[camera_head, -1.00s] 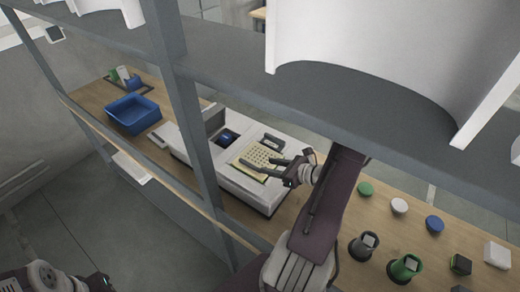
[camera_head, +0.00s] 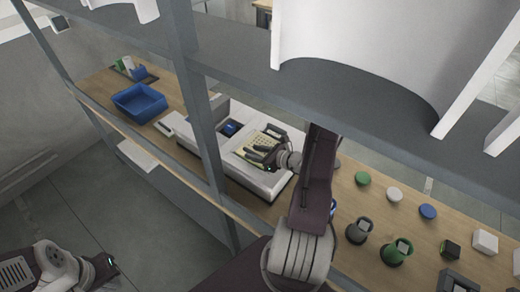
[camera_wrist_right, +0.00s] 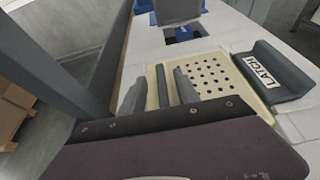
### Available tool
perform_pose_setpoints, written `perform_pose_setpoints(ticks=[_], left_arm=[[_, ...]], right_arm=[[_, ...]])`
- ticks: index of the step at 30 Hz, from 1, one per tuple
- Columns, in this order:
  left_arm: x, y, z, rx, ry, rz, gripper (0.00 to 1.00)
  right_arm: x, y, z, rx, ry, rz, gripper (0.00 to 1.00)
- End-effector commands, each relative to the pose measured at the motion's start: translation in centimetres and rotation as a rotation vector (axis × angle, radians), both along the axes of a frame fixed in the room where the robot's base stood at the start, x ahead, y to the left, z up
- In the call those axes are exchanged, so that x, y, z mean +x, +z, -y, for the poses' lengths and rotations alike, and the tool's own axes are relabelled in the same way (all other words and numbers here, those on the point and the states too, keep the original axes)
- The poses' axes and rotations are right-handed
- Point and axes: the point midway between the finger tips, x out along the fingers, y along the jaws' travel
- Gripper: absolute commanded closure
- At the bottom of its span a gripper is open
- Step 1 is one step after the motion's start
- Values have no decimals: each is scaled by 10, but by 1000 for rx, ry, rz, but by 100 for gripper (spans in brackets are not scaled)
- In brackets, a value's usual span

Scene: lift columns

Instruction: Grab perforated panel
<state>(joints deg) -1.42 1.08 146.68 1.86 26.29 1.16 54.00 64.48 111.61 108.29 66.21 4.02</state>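The cream perforated panel (camera_head: 262,142) lies on top of the white machine (camera_head: 262,182), partly hidden by my right gripper in the head view. In the right wrist view the panel (camera_wrist_right: 212,75) shows rows of dark holes. My right gripper (camera_head: 262,157) is low over its near-left part. In the wrist view its two grey fingers (camera_wrist_right: 158,92) stand apart, one on each side of a dark upright bar (camera_wrist_right: 162,86). Contact with the bar cannot be made out. My left gripper (camera_head: 108,268) is at the lower left, away from the table; its opening is unclear.
A dark latch marked LATCH (camera_wrist_right: 275,70) sits beside the panel's right edge. A blue bin (camera_head: 139,103) stands at the left on the table. Coloured discs, cups and small blocks (camera_head: 395,251) stand at the right. Grey frame posts (camera_head: 203,130) and a shelf stand in front.

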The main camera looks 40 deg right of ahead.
Motion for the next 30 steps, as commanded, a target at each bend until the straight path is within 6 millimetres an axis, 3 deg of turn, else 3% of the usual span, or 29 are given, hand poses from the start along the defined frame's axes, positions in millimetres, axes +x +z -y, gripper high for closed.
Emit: perform_pose_setpoints(ticks=[2, 5, 6, 20, 27, 30], left_arm=[[0, 0, 0, 0, 0, 0, 100], [0, 0, 0, 0, 0, 0, 100], [0, 0, 0, 0, 0, 0, 100], [0, -3, 0, 0, 0, 0, 100], [0, -14, 0, 0, 0, 0, 100], [0, -22, 0, 0, 0, 0, 100]], right_arm=[[0, 0, 0, 0, 0, 0, 67], [0, 0, 0, 0, 0, 0, 95], [0, 0, 0, 0, 0, 0, 100], [0, 7, 1, -2, 1, 3, 100], [0, 41, 1, -6, 1, 5, 100], [23, 52, -7, -6, 8, 6, 100]])
